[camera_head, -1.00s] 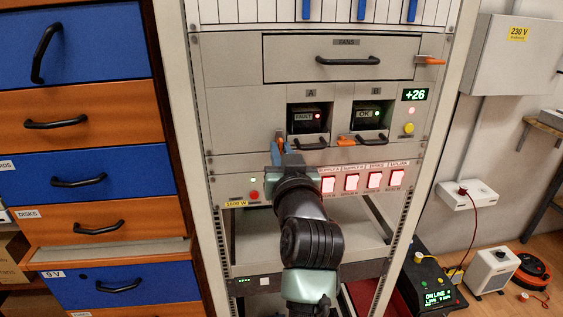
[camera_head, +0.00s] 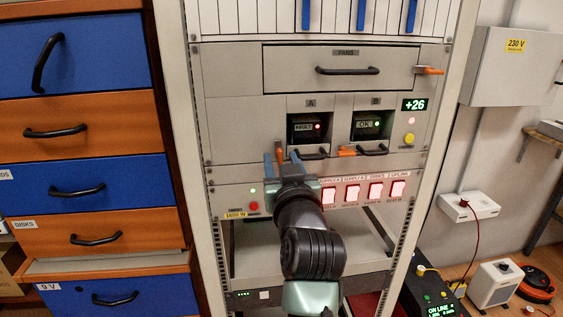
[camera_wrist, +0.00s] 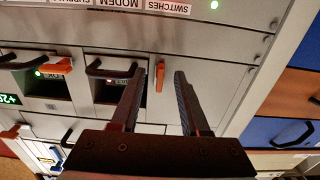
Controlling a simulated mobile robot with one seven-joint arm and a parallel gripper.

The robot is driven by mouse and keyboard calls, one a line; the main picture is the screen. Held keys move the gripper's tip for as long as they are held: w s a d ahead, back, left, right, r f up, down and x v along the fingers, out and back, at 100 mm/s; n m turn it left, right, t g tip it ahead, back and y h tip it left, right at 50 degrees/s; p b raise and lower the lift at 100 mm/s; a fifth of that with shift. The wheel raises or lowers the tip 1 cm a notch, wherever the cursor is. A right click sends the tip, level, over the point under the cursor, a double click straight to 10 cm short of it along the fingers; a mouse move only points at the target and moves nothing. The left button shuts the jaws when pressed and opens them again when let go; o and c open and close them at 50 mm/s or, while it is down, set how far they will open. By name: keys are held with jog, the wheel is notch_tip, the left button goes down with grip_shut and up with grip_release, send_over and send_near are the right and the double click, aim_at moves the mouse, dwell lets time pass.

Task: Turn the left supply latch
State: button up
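The left supply latch (camera_head: 279,149) is a small orange upright tab at the lower left of the supply A bay (camera_head: 308,125). Supply A shows FAULT with a red light. My wrist hides the panel below the latch.
The right supply latch (camera_head: 347,151) lies sideways under supply B (camera_head: 370,122), which shows OK with a green light. Black handles sit beside both latches. Several lit red switches (camera_head: 352,192) are just below right. The fans drawer (camera_head: 340,64) is above. Blue and orange drawers (camera_head: 75,130) stand at left.

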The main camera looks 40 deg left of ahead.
jog(key=b+v, duration=0.1)
jog(key=v, duration=1.2)
dwell(0.4)
jog(key=s+d+r+m+t+h+p, duration=0.1)
jog(key=d+r+m+t+h+p, duration=0.2)
jog(key=d+r, duration=0.5)
jog(key=s+d+r+m+t+h+p, duration=0.2)
jog(key=d+r+t+h, duration=0.4)
jog(key=r, duration=1.1)
jog(key=s+d+r+m+t+h+p, duration=0.2)
jog(key=d+r+m+t+h+p, duration=0.2)
jog(key=d+r, duration=0.7)
jog(key=r+m+t+p, duration=0.1)
jog(key=t+p, duration=0.1)
jog(key=shift+s+r+t+h, duration=0.2)
jog(key=shift+r+t+h, duration=0.2)
